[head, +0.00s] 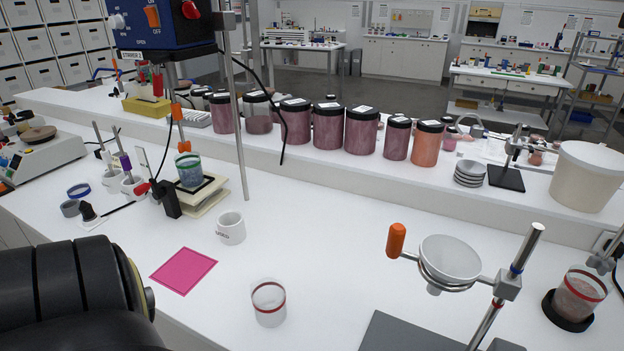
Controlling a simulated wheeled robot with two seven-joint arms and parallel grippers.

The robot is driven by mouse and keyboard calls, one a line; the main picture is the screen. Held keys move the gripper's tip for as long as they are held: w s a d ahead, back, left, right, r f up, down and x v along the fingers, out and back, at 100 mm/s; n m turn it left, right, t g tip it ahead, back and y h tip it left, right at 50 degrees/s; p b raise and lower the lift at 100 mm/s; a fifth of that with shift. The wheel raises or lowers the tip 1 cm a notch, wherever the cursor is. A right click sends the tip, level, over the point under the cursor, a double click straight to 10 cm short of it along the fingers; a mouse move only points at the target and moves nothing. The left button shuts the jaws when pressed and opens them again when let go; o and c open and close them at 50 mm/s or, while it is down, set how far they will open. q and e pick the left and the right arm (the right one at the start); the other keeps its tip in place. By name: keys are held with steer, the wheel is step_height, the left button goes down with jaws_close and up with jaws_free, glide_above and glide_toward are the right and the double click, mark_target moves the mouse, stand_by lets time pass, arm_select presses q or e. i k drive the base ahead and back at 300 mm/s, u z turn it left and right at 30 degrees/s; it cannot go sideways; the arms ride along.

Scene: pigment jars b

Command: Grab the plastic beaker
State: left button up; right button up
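A clear beaker with a red band (269,303) stands upright and alone on the white bench at the front middle. It looks empty. A second beaker with a teal band (189,171) stands on a small stand at the left, under a stirrer. A third beaker with red bands (577,297) holds pinkish stuff and stands on a black round base at the right edge. I cannot tell for certain which one is plastic. A black part of my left arm fills the lower left corner, apart from all of the beakers. Neither gripper's fingers show.
A pink square mat (184,271) and a white mug (231,228) lie near the front beaker. A funnel (449,262) in a metal stand is to its right. Pigment jars (328,127) line the raised shelf behind. The bench between mug and funnel is clear.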

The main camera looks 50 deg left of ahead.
mark_target(267, 294)
steer(key=k, duration=0.1)
steer(key=u, duration=1)
